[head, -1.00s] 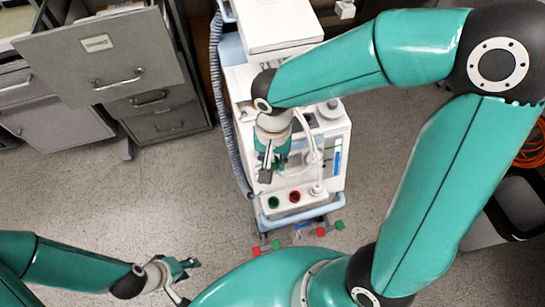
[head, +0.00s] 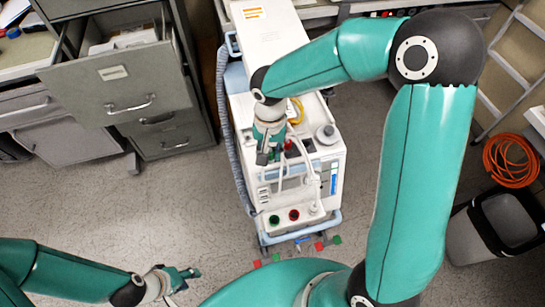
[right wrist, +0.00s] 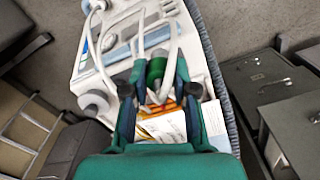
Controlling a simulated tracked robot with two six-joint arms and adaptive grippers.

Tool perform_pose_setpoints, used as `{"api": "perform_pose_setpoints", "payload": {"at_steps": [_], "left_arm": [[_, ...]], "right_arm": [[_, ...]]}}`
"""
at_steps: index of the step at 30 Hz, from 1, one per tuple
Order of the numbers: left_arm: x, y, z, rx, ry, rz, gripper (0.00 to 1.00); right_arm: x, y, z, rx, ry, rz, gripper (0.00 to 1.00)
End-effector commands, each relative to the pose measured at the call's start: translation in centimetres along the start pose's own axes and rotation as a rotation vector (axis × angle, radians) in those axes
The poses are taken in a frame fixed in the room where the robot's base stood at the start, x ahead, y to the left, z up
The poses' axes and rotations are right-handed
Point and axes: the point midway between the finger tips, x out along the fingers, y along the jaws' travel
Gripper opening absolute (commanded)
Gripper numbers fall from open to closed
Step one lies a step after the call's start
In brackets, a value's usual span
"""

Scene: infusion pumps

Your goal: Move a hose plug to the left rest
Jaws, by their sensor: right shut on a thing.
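My right gripper (head: 266,156) is over the top of the white infusion pump cart (head: 335,160). In the right wrist view the right gripper (right wrist: 153,88) is shut on a green hose plug (right wrist: 156,69), with pale hoses beside it. The plug is mostly hidden by the gripper in the head view. A red piece (head: 288,145), perhaps another plug, shows just right of the gripper. A green round port (head: 274,219) and a red round port (head: 294,214) are on the cart's near ledge. My left gripper (head: 181,284) is low at left, apart from the cart, fingers spread and empty.
A grey cabinet with an open drawer (head: 115,85) stands left of the cart. A corrugated grey hose (head: 225,120) runs down the cart's left side. A bin (head: 490,225) and an orange cable coil (head: 510,160) are at right. The floor at left is clear.

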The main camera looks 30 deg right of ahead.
Motion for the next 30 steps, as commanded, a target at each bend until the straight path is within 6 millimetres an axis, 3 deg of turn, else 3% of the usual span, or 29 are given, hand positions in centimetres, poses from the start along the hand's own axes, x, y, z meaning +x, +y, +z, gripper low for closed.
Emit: {"api": "perform_pose_setpoints", "payload": {"at_steps": [17, 21, 30], "left_arm": [[-3.9, 1.4, 0.0, 0.0, 0.0, 0.0, 0.4], [-1.6, 0.6, 0.0, 0.0, 0.0, 0.0, 0.4], [0.9, -0.3, 0.0, 0.0, 0.0, 0.0, 0.4]], "right_arm": [[-0.3, -1.7, -6.8, 0.002, -0.001, 0.0, 0.0], [1.7, -1.7, -7.0, 0.0, -0.001, 0.001, 0.0], [4.5, -1.7, -7.0, 0.001, 0.0, 0.0, 0.0]]}}
